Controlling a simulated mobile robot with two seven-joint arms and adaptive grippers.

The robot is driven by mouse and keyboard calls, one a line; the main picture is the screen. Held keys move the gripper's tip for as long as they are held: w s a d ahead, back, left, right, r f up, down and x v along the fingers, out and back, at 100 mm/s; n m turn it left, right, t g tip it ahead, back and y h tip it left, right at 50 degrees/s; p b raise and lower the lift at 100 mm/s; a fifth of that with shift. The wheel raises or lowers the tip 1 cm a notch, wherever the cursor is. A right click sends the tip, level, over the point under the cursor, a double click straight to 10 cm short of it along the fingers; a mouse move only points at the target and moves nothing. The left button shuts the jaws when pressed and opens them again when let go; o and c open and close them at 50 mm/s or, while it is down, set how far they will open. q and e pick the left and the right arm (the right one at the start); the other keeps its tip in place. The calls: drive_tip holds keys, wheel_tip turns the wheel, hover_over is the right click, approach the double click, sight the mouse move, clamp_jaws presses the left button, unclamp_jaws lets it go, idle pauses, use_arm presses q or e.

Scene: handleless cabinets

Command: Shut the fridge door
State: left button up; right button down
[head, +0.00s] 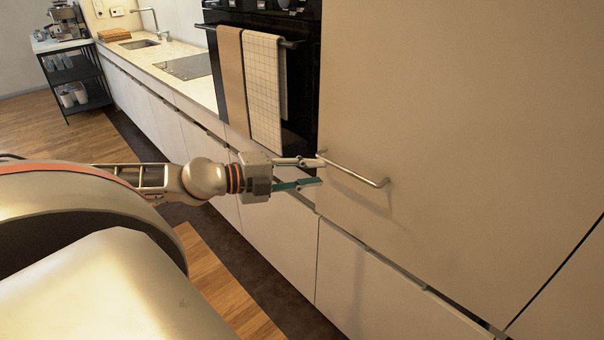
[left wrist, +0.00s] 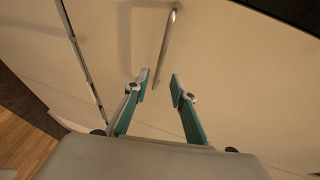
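The fridge door (head: 470,130) is the large plain beige panel on the right in the head view. It looks about in line with the fronts around it; I cannot tell whether it stands slightly ajar. Its metal bar handle (head: 355,172) also shows in the left wrist view (left wrist: 167,42). My left gripper (head: 318,171) is open and empty at the left end of the handle. In the left wrist view its fingertips (left wrist: 160,87) are apart, with the handle's near end between them in the picture; contact cannot be told. My right gripper is not in view.
A black oven (head: 300,110) with two towels (head: 264,85) on its bar stands left of the door. White cabinet fronts (head: 275,235) run below. A counter with a sink (head: 138,44) and a black shelf cart (head: 72,75) are farther back. Open wooden floor lies at left.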

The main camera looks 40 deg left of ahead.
use_arm(q)
drive_tip(key=shift+v, duration=1.2)
